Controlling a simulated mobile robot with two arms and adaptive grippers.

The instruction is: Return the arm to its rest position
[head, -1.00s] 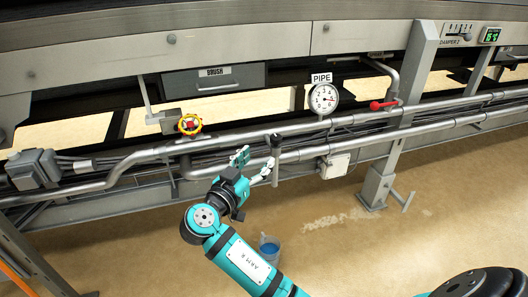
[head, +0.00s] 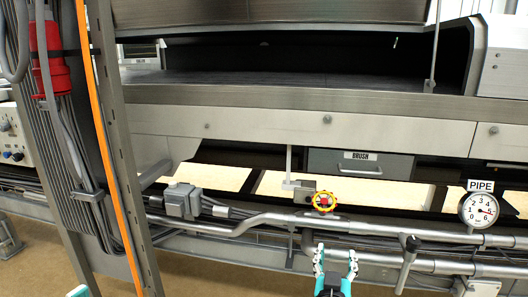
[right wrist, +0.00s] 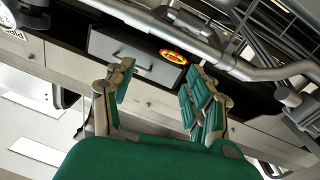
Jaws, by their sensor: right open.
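My right gripper (head: 335,258) is at the bottom middle of the head view, fingers pointing up, in front of the lower pipes. Its teal and pale fingers are spread with nothing between them. In the right wrist view the open fingers (right wrist: 162,88) stand well apart, with the grey drawer front beyond. Most of the right arm is below the head view. A small teal piece (head: 79,291) shows at the bottom left edge; I cannot tell which part of my left arm it is.
A lever with a black knob (head: 410,245) stands right of my right gripper, apart from it. A yellow and red handwheel (head: 325,201), the BRUSH drawer (head: 359,164) and the PIPE gauge (head: 478,210) are behind. A steel post (head: 116,150) with cables stands at left.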

